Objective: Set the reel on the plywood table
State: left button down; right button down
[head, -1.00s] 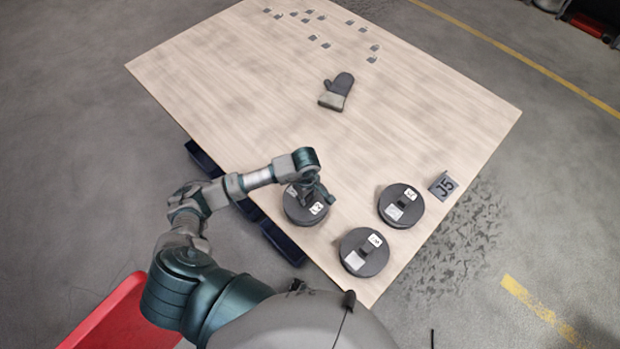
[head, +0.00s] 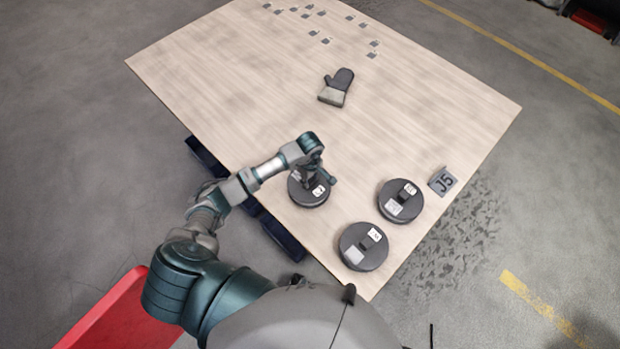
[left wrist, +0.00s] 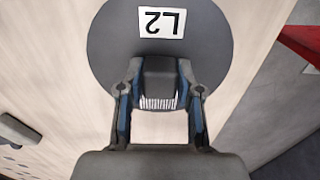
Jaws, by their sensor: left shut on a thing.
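The reel, a dark grey disc (head: 306,199) labelled L2, is at the near left edge of the plywood table (head: 240,100). My left gripper (head: 312,183) reaches it from above. In the left wrist view the L2 reel (left wrist: 113,45) lies flat across the top, and my left gripper (left wrist: 160,88) is shut on its raised central block, one finger on each side. I cannot tell whether the reel's underside touches the table. My right gripper is not in view.
Two similar reels (head: 400,214) (head: 376,262) lie on the table to the right. A J5 sign (head: 444,181) stands at the right edge. The table's middle is clear.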

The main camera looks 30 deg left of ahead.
pick_arm(q)
jog(key=c, duration=0.8)
grip_release()
jog(key=shift+o, duration=0.2)
notch_tip(320, 180, up, 12)
